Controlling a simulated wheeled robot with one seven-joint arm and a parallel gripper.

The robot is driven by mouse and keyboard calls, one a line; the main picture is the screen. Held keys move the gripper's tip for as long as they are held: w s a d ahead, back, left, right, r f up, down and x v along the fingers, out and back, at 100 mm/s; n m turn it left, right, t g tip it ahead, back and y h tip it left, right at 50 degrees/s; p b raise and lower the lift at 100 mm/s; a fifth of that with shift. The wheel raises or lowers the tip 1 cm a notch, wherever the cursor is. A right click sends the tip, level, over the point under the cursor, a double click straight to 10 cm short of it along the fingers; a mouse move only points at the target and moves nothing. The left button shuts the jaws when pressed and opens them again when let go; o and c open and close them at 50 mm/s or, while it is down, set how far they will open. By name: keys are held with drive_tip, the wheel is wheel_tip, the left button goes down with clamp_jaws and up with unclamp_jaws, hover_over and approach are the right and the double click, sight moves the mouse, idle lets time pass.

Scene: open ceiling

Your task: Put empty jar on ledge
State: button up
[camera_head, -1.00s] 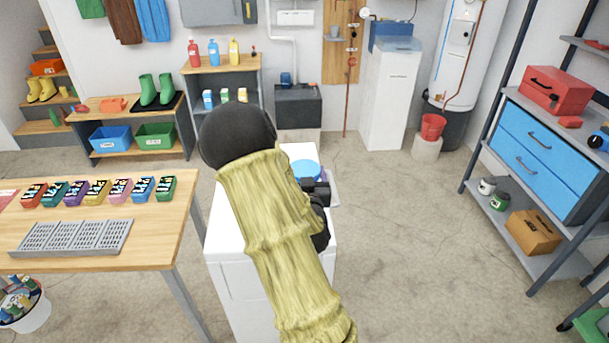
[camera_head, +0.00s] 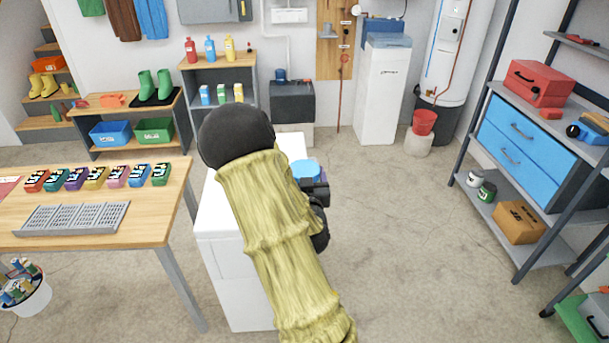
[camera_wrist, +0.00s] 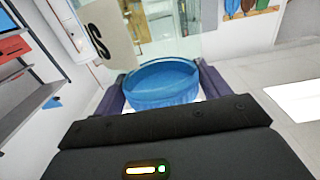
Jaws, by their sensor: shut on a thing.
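In the head view the jar (camera_head: 306,168) shows as a small blue disc beside my dark gripper (camera_head: 314,186), just right of the white appliance. My arm hides part of the gripper and of that appliance. I cannot tell which surface is the ledge.
The white appliance (camera_head: 218,215) stands behind my arm, close to the wooden table (camera_head: 150,222) at left. A metal shelf unit (camera_head: 535,232) with blue drawers stands at right. The floor (camera_head: 400,230) between is clear.

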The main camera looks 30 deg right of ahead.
drive_tip(key=w+a+f+n+t+y, duration=0.1)
drive_tip(key=w+a+f+n+y, duration=0.2)
drive_tip(key=a+f, duration=1.25)
wheel_tip(320, 180, down, 10)
drive_tip(key=b, duration=1)
drive_tip(key=shift+d+m, duration=0.15)
drive_tip(key=shift+m, duration=0.25)
drive_tip(key=shift+w+r, duration=0.15)
